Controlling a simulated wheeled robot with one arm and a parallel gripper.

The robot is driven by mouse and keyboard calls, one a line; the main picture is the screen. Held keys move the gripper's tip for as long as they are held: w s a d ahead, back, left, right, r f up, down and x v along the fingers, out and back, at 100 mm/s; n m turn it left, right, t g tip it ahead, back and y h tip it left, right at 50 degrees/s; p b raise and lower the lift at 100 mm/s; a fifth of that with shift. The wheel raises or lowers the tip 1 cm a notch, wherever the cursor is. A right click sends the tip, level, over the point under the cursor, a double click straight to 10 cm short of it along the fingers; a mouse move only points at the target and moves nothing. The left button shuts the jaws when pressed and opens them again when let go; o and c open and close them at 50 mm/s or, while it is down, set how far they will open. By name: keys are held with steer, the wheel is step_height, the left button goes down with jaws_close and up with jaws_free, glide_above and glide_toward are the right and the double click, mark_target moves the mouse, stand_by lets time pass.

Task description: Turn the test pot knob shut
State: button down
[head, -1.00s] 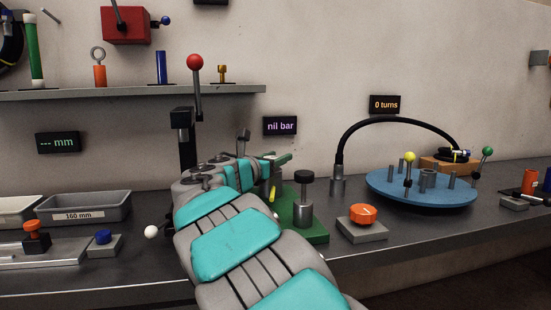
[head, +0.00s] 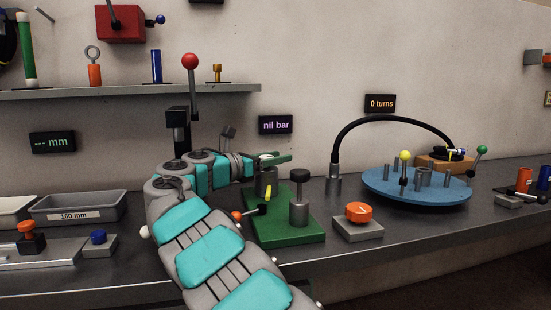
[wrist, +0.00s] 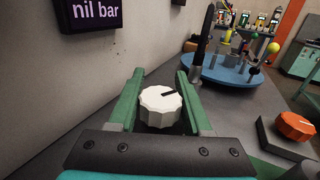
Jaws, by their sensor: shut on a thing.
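The test pot's white ribbed knob (wrist: 160,108) sits between my gripper's green fingers in the wrist view, with a dark pointer mark on its top aimed to the right. My gripper (wrist: 160,75) is shut on the knob's sides. In the head view my gripper (head: 278,158) is level over the grey pot (head: 265,182) at the back left of a green base (head: 285,228). The knob is mostly hidden there by the fingers. The display (head: 275,125) on the wall reads "nil bar".
A black-topped grey post (head: 299,200) and a lever with an orange end (head: 250,213) stand on the green base near my arm. An orange knob (head: 358,213) is to the right. A blue turntable (head: 417,190) with pegs lies beyond. A red-balled lever (head: 190,62) rises behind my arm.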

stand_by(0.3)
steer(key=shift+c, duration=1.7)
jaws_free()
steer(key=shift+v, duration=3.9)
